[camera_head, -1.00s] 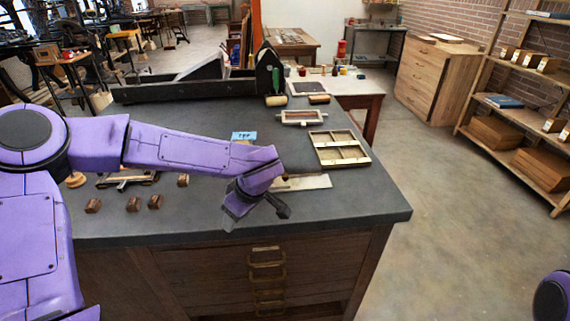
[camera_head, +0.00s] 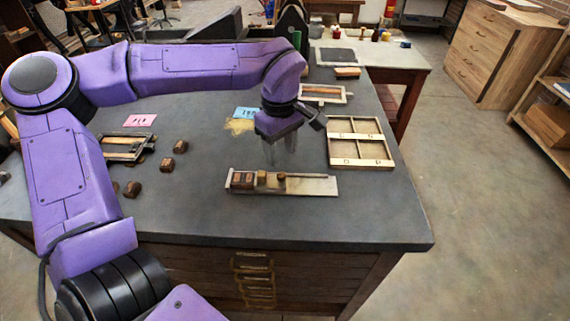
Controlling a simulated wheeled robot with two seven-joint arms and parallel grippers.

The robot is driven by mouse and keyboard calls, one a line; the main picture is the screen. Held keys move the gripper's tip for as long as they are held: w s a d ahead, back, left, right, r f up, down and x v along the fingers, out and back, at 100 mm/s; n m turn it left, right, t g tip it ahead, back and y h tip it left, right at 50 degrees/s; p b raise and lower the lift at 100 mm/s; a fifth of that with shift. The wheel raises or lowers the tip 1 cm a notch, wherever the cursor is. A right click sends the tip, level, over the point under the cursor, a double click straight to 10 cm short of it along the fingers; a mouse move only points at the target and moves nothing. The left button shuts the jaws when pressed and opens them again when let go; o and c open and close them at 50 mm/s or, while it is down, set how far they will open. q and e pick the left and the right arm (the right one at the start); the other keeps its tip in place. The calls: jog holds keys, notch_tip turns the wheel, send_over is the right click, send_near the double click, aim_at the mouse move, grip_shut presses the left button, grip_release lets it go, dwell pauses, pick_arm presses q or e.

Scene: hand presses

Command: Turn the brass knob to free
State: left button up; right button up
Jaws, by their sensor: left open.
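A flat grey metal holder (camera_head: 312,186) lies on the dark bench top, towards its front edge. Dark brown type blocks (camera_head: 242,180) sit at its left end. A brass-coloured piece (camera_head: 262,178) stands beside them, with a thin rod running right from it. This may be the brass knob, but it is too small to be sure. My left gripper (camera_head: 279,151) points down just above and behind the holder, apart from it. Its pale fingers are open with nothing visible between them. My right gripper is out of view.
A wooden compartment tray (camera_head: 360,152) lies right of my left gripper. A blue card (camera_head: 246,113) and a pink card (camera_head: 139,120) lie behind. Loose brown blocks (camera_head: 167,164) and a small frame (camera_head: 122,146) are at left. The bench front right is clear.

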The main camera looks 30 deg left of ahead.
aim_at(281, 175)
pick_arm(q)
jog(key=f, duration=0.7)
jog(key=shift+w+a, duration=0.1)
jog(key=shift+w, duration=0.1)
jog(key=shift+s, duration=0.2)
jog(key=shift+c, duration=0.4)
